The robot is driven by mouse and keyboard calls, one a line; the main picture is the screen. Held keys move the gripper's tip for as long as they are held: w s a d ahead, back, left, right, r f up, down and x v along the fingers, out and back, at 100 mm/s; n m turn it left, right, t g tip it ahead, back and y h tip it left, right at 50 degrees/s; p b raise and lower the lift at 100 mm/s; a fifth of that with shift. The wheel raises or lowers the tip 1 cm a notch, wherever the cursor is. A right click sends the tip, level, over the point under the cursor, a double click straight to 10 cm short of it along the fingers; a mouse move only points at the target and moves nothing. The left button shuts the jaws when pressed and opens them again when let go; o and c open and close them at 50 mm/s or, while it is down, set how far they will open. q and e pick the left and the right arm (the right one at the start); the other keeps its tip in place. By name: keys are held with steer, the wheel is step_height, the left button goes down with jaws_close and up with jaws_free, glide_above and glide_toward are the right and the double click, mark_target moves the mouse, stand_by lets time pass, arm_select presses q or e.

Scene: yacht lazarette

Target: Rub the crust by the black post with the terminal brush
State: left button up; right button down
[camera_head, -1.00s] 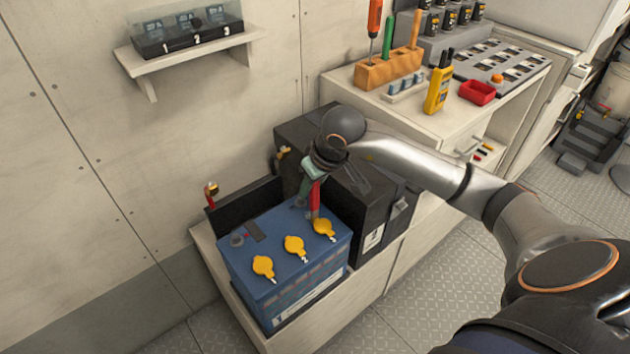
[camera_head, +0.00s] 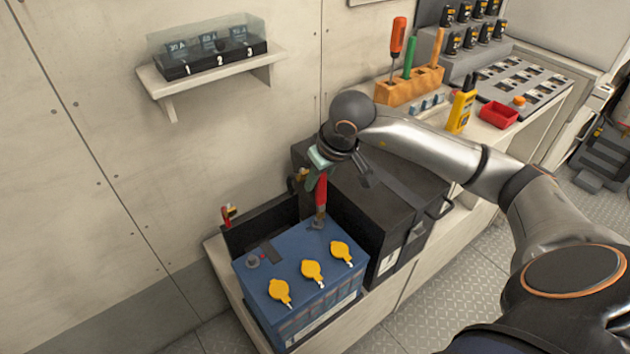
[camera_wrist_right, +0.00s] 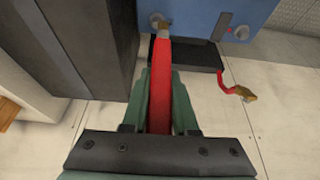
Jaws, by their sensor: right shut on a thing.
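My right gripper (camera_head: 323,170) is shut on the terminal brush (camera_head: 321,192), which has a red handle and points down. In the right wrist view, the red handle (camera_wrist_right: 160,85) runs between the green fingers. The brush tip is at the back right grey post (camera_head: 317,225) of the blue battery (camera_head: 258,292); that post also shows in the wrist view (camera_wrist_right: 157,20). I cannot tell whether the tip touches it. The other post (camera_head: 252,261) is at the left, with a dark patch and a small red mark near it. The crust is too small to make out. My left gripper is out of view.
Several yellow caps (camera_head: 312,271) line the battery's front. A black box (camera_head: 385,205) stands close on the right. A red cable clamp (camera_head: 228,214) sits behind the battery, and a brassy one (camera_head: 299,177) near my gripper. A shelf (camera_head: 212,80) hangs on the wall.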

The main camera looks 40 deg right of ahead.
steer(key=shift+r+p, duration=0.5)
steer(key=shift+r, duration=0.6)
